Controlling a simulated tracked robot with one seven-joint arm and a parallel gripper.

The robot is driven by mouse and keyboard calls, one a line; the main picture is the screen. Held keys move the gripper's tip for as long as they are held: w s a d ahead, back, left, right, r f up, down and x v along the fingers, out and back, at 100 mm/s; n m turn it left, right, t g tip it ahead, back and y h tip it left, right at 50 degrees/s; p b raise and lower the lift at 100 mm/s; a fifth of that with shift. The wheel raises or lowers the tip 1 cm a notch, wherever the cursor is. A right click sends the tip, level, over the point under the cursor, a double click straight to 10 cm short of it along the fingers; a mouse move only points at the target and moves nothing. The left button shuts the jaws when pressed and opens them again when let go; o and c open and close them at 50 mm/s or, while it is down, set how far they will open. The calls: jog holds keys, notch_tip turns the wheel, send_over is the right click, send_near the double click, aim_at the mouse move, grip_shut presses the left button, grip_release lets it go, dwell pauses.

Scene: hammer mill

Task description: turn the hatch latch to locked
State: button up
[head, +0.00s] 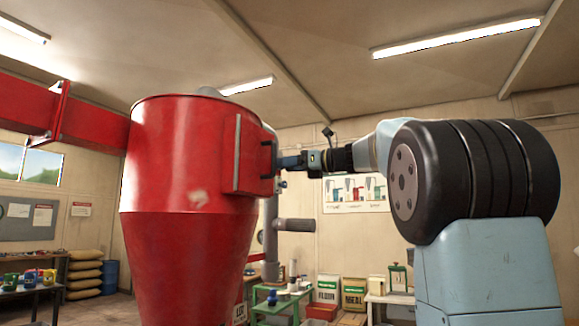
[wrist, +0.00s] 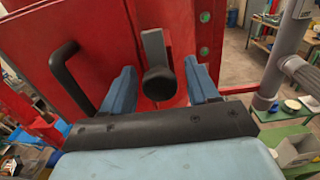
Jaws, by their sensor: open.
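The hatch (head: 253,155) is a red panel on the side of a big red hopper (head: 185,160). In the wrist view the latch (wrist: 158,82) shows as a round black knob with a grey bar (wrist: 153,48) reaching up from it in the picture, close to upright. My gripper (wrist: 160,70) is open, with one blue finger on each side of the knob and a visible gap on both sides. In the head view my gripper (head: 284,162) is at the hatch's right edge, where the latch is too small to make out.
A black handle (wrist: 66,76) stands out from the red hatch, left of my gripper in the wrist view. A grey pipe (head: 292,225) stands right of the hopper. A green table (head: 280,300) and sacks (head: 85,270) are lower down in the room.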

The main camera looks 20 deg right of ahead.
jog(key=c, duration=0.9)
jog(key=shift+c, duration=0.2)
jog(key=shift+n, duration=0.3)
jog(key=n, duration=0.8)
jog(key=shift+s+a+f+n, duration=0.1)
jog(key=shift+n, duration=0.3)
jog(key=n, duration=0.4)
jog(key=shift+f+n, duration=0.1)
jog(key=shift+n, duration=0.2)
jog(key=shift+f+n, duration=0.15)
jog(key=shift+n, duration=1.75)
